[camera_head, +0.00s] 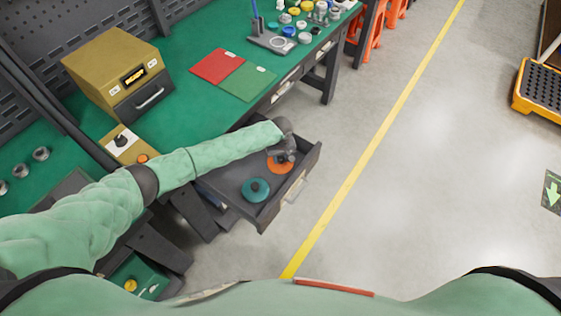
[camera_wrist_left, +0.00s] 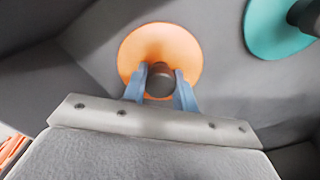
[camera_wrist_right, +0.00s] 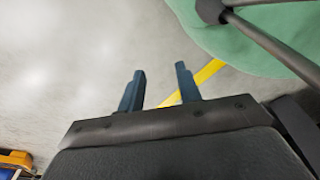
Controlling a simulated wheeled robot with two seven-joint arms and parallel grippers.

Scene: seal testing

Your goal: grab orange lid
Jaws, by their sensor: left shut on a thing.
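The orange lid (camera_head: 281,165) is a round disc with a dark knob, in the open drawer (camera_head: 222,184) of the workbench. It also shows in the left wrist view (camera_wrist_left: 160,45). My left gripper (camera_wrist_left: 160,84) is shut on the lid's dark knob, one blue finger on each side. In the head view my left gripper (camera_head: 284,156) reaches down into the drawer and hides part of the lid. A teal lid (camera_head: 256,190) with a dark knob lies beside it in the drawer. My right gripper (camera_wrist_right: 160,90) is open and empty, over the floor.
The green workbench (camera_head: 190,115) holds a yellow-brown box (camera_head: 118,70), red (camera_head: 217,65) and green (camera_head: 247,81) sheets, and several small parts at the back. The drawer walls surround the lids closely. The floor (camera_head: 420,190) to the right is open, with a yellow line.

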